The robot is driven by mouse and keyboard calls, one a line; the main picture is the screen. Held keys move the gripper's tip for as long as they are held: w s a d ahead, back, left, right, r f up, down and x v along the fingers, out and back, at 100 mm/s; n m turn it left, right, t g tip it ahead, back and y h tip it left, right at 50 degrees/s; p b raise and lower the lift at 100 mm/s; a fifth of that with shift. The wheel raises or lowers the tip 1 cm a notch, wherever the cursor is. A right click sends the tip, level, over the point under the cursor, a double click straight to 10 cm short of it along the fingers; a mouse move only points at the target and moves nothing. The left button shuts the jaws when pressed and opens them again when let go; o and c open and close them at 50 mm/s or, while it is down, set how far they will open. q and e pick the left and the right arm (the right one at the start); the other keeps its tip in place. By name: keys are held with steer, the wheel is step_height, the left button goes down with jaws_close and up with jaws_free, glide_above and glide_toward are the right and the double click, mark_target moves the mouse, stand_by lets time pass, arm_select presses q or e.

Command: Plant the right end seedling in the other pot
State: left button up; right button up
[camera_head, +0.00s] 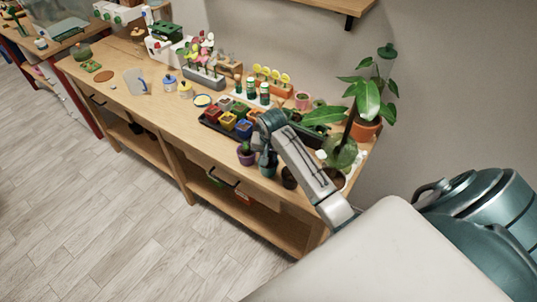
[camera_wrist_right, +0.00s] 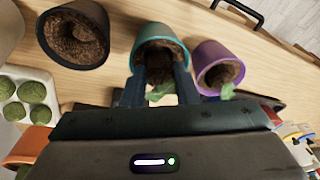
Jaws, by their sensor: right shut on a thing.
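My right gripper (camera_wrist_right: 159,86) is shut on a small green seedling (camera_wrist_right: 159,93), with brown soil showing between the fingers. It is at the teal pot (camera_wrist_right: 161,38), which has soil in it; I cannot tell whether the seedling touches that soil. In the head view my right gripper (camera_head: 268,148) reaches down over the teal pot (camera_head: 267,169), and the seedling is hidden. The purple pot (camera_wrist_right: 217,62) stands beside it with a green plant; it also shows in the head view (camera_head: 246,158). My left gripper is not in view.
A dark pot (camera_wrist_right: 72,36) with bare soil stands on the other side of the teal pot. Behind are a tray of coloured small pots (camera_head: 228,122) and a large leafy plant (camera_head: 368,100). The table's front edge is close to the pots.

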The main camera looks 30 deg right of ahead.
steer(key=shift+f, duration=0.35)
stand_by(0.3)
steer(key=o, duration=1.5)
steer(key=shift+r, duration=0.1)
steer(key=shift+w+p+v, duration=0.2)
steer(key=shift+p+v, duration=0.2)
steer(key=shift+v, duration=0.75)
steer(key=shift+w+d+v, duration=0.1)
steer(key=shift+w+v, duration=0.05)
steer(key=shift+v, duration=0.6)
steer(key=shift+w+d+v, duration=0.1)
steer(key=shift+w+v, duration=0.05)
steer(key=shift+v, duration=0.6)
steer(key=shift+w+d+v, duration=0.1)
steer(key=shift+w+v, duration=0.05)
steer(key=shift+v, duration=0.6)
